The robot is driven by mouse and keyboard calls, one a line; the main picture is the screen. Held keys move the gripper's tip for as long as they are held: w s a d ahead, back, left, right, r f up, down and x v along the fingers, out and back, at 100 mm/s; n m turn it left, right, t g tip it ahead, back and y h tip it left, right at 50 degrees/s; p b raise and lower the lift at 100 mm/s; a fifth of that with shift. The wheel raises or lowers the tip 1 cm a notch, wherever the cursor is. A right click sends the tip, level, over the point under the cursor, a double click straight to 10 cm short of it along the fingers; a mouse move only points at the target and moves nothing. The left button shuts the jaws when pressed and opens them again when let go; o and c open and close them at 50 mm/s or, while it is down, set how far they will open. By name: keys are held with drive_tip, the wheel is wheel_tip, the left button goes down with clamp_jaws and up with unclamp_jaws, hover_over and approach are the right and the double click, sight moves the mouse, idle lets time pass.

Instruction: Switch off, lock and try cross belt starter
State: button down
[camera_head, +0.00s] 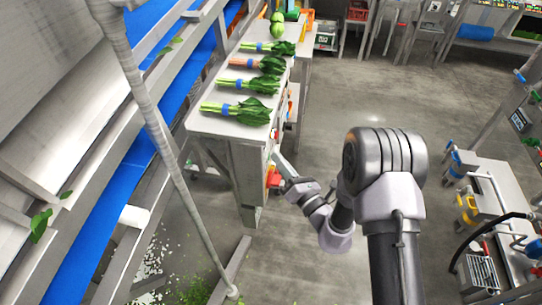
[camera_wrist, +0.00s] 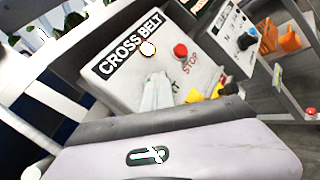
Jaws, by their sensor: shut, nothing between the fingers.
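The cross belt starter (camera_wrist: 112,82) is a pale box with a black "CROSS BELT" label (camera_wrist: 128,45), tilted in the wrist view. It has a red STOP button (camera_wrist: 180,50) and a small bright, washed-out round part (camera_wrist: 148,47) beside the label. My gripper (camera_wrist: 158,90) is shut and empty, its pale fingers in front of the box's lower face. I cannot tell whether it touches the box. Yellow parts (camera_wrist: 192,95) show just right of the fingers, partly hidden. In the head view my gripper (camera_head: 281,163) is at the end of the greens table, beside a red part (camera_head: 273,177).
Bunches of greens lie on the steel table (camera_head: 205,122). A slanted pole (camera_head: 165,150) stands left. A bench (camera_head: 500,190) stands right; the floor between is clear.

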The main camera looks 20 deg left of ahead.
drive_tip(key=shift+w+d, duration=0.15)
drive_tip(key=shift+d, duration=0.6)
drive_tip(key=d, duration=0.2)
drive_tip(key=w+d+b, duration=0.1)
drive_tip(key=d, duration=0.1)
drive_tip(key=shift+w+d, duration=0.1)
drive_tip(key=shift+d, duration=0.3)
